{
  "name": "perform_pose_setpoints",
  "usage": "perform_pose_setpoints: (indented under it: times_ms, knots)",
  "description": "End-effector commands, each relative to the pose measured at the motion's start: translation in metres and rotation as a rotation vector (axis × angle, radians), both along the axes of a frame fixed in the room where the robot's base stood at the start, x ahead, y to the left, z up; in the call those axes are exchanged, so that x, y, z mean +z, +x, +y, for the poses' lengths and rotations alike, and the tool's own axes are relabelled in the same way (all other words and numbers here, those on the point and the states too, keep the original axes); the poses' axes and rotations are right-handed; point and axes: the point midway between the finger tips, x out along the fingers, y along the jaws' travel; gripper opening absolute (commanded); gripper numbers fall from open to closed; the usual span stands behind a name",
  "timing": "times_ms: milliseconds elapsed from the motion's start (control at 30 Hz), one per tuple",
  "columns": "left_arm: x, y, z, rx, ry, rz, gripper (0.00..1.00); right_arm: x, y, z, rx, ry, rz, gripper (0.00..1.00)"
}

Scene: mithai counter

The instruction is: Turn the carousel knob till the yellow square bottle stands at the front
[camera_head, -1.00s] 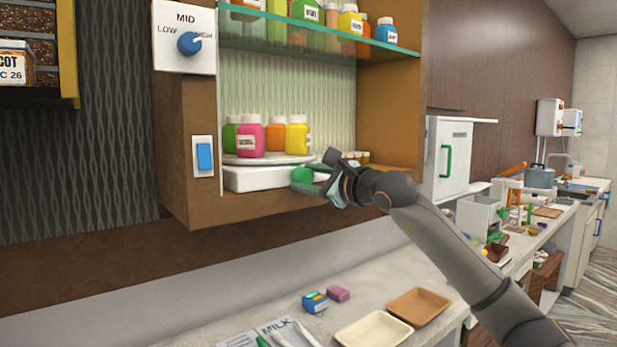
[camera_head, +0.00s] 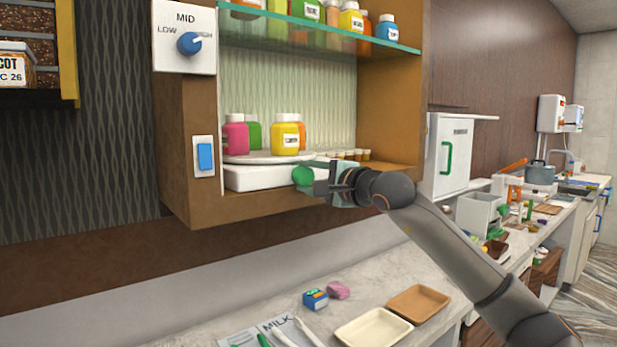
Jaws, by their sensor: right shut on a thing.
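The carousel is a round white plate (camera_head: 262,158) on a white base (camera_head: 255,178) on the lower shelf of the wooden cabinet. The yellow square bottle (camera_head: 285,134) stands on the plate's near side, right of its middle. A pink bottle (camera_head: 235,133) stands at the left, a green bottle (camera_head: 254,132) behind, and an orange bottle (camera_head: 302,135) is partly hidden behind the yellow one. The green knob (camera_head: 302,175) is at the base's front right. My right gripper (camera_head: 316,180) is shut on the green knob and partly covers it. My left gripper is not in view.
A glass shelf (camera_head: 320,37) with several bottles is above the carousel. Small jars (camera_head: 350,154) stand right of it. A dial (camera_head: 190,43) and a blue switch (camera_head: 205,156) are at the left. The counter below holds a cream tray (camera_head: 373,328) and a brown tray (camera_head: 418,303).

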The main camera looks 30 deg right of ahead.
Motion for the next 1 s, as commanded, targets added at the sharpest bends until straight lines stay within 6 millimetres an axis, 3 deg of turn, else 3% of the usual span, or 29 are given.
perform_pose_setpoints:
  times_ms: [467,500,733,1000]
  knots:
    - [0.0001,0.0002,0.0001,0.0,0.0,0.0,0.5,-0.0007,0.0001,0.0004,0.001,-0.012,0.0,0.0]
    - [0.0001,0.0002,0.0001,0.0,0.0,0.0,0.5,-0.0007,0.0001,0.0004,0.001,-0.012,0.0,0.55]
    - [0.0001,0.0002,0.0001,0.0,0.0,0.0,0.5,-0.0006,0.0002,0.0003,0.001,-0.011,0.0,0.81]
    - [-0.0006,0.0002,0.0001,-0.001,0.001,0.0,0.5,-0.0005,-0.0008,0.0,0.0,-0.011,-0.001,0.81]
